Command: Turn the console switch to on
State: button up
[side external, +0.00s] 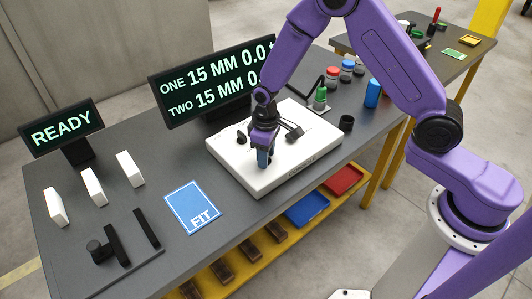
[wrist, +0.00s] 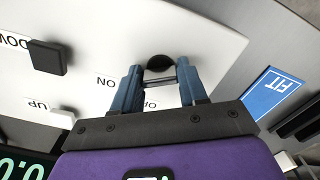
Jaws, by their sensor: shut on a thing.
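The white console (side external: 215,150) lies on the grey table, and its top fills much of the wrist view (wrist: 215,45). My gripper (side external: 264,160) points down at the front left part of the console. In the wrist view, its two blue fingers (wrist: 158,74) are shut on the console switch (wrist: 160,63), which has a dark round part and a thin metal bar spanning between the fingers. An ON label (wrist: 106,81) appears upside down to the left of the fingers. A partly hidden label starting "OF" (wrist: 151,104) lies between them. I cannot tell the switch's setting.
A black knob (wrist: 47,56) stands near DOWN and UP labels. A black lever (side external: 294,131) stands on the console's right part. The display (side external: 205,85) reads 15 MM twice; a smaller screen (side external: 62,128) reads READY. A blue FIT card (side external: 193,207) lies left of the console.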

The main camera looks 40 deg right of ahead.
dwell(0.3)
jog(key=o, duration=1.1)
jog(key=shift+c, duration=0.2)
jog(key=shift+r, duration=0.1)
notch_tip(320, 180, up, 17)
jog(key=shift+r, duration=0.15)
jog(key=s+d+r+n, duration=0.1)
jog(key=s+d+n, duration=0.2)
jog(key=s, duration=1.2)
jog(key=s+d+n, duration=0.3)
jog(key=s+d, duration=0.2)
jog(key=s, duration=1)
jog(key=shift+r+n, duration=0.3)
jog(key=shift+r, duration=0.1)
